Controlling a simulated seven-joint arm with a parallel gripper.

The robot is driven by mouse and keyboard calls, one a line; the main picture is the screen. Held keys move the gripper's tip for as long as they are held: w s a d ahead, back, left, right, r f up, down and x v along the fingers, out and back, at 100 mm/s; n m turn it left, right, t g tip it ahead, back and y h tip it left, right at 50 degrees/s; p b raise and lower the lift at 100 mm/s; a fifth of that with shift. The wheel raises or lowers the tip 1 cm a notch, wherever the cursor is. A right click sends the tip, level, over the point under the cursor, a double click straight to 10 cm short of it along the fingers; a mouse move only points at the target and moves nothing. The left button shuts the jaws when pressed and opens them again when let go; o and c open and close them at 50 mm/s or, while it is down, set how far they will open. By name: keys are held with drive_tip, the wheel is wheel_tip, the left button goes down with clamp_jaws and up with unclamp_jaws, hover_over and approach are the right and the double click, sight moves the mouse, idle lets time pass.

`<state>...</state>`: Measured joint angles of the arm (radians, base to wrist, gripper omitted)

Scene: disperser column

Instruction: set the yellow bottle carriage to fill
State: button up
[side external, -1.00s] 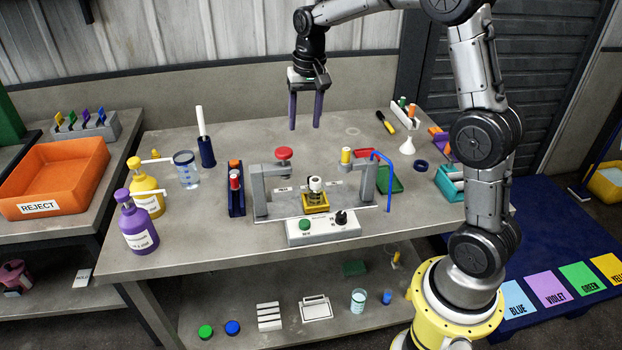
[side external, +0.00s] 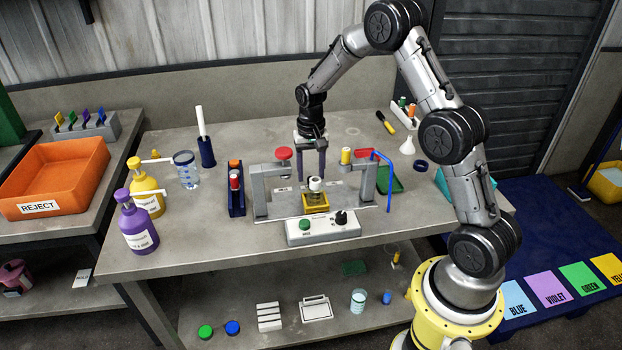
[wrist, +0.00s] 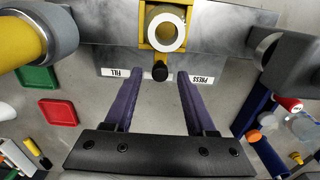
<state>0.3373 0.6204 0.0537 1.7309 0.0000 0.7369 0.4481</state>
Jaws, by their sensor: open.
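The yellow bottle carriage (side external: 315,208) sits on the metal track of the bench fixture and holds a small bottle with a white top (side external: 316,184). In the wrist view the carriage (wrist: 145,40) shows at top centre, with a black knob (wrist: 160,71) pointing towards my gripper. The knob lies between the FILL label (wrist: 122,72) on the left and the PRESS label (wrist: 202,79) on the right. My gripper (wrist: 157,85) is open and empty, its purple fingers pointing down behind the carriage in the side view (side external: 313,175). The fingertips appear apart from the knob.
Grey posts flank the track, one with a red knob (side external: 283,153), one with a yellow cylinder (side external: 346,156). A blue bent tube (side external: 388,180) stands at the right. A control box (side external: 322,229) sits in front. The bench behind the fixture is mostly clear.

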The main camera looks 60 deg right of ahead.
drive_tip(key=shift+f, duration=1.35)
drive_tip(key=shift+c, duration=0.2)
clamp_jaws()
